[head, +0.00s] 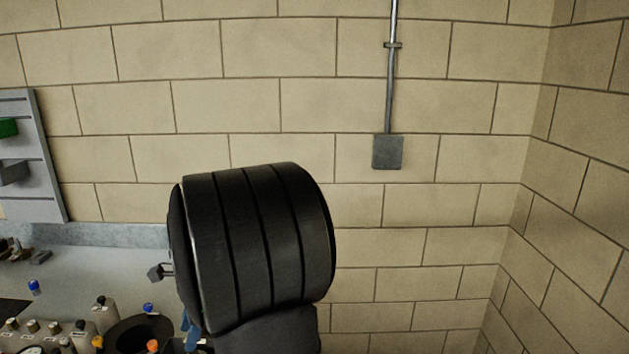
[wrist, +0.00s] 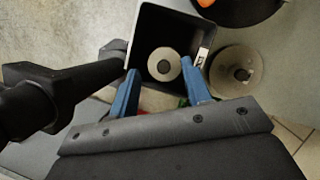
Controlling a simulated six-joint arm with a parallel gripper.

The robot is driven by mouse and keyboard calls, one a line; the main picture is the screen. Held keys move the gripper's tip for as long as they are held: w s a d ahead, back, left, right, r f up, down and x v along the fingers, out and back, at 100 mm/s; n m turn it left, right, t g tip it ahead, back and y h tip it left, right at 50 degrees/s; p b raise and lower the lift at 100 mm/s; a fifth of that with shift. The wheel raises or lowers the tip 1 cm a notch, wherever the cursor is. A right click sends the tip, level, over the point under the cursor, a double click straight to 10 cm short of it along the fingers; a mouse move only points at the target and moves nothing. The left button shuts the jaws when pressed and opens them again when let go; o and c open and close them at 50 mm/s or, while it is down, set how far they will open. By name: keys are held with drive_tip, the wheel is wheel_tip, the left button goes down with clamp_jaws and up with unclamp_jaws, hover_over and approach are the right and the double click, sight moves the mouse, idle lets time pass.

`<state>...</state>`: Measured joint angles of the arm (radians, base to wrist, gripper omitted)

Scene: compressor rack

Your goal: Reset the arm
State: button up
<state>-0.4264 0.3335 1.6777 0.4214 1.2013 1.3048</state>
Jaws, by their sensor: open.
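My gripper (wrist: 160,66) shows in the wrist view as two blue fingers spread apart, with nothing held between them. In the head view my black arm link fills the lower middle and hides most of the gripper. Only a bit of blue finger shows at its lower left.
Another disc (wrist: 236,71) lies right of the bin. In the head view, a grey bench (head: 110,262) at lower left holds several capped bottles (head: 104,312) and a dark round dish (head: 140,334). A rack panel (head: 40,180) and a grey box (head: 387,152) are on the block wall.

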drive_tip(key=shift+r, duration=0.35)
drive_tip(key=shift+f, duration=0.15)
drive_tip(key=shift+d+f, duration=0.1)
drive_tip(key=shift+f, duration=0.55)
drive_tip(key=v, duration=1.7)
drive_tip(key=x, duration=1.7)
drive_tip(key=shift+s+f, duration=0.1)
drive_tip(key=shift+f, duration=0.1)
wheel_tip(320, 180, up, 6)
drive_tip(key=r, duration=0.1)
drive_tip(key=w+a+m+t, duration=0.2)
drive_tip(key=w+a+m, duration=0.15)
drive_tip(key=a, duration=0.55)
drive_tip(key=w+a+m+t, duration=0.1)
drive_tip(key=w+a+m, duration=0.3)
drive_tip(key=a, duration=0.5)
wheel_tip(320, 180, down, 12)
drive_tip(key=m, duration=0.1)
drive_tip(key=shift+s, duration=0.35)
drive_tip(key=shift+r+m, duration=0.25)
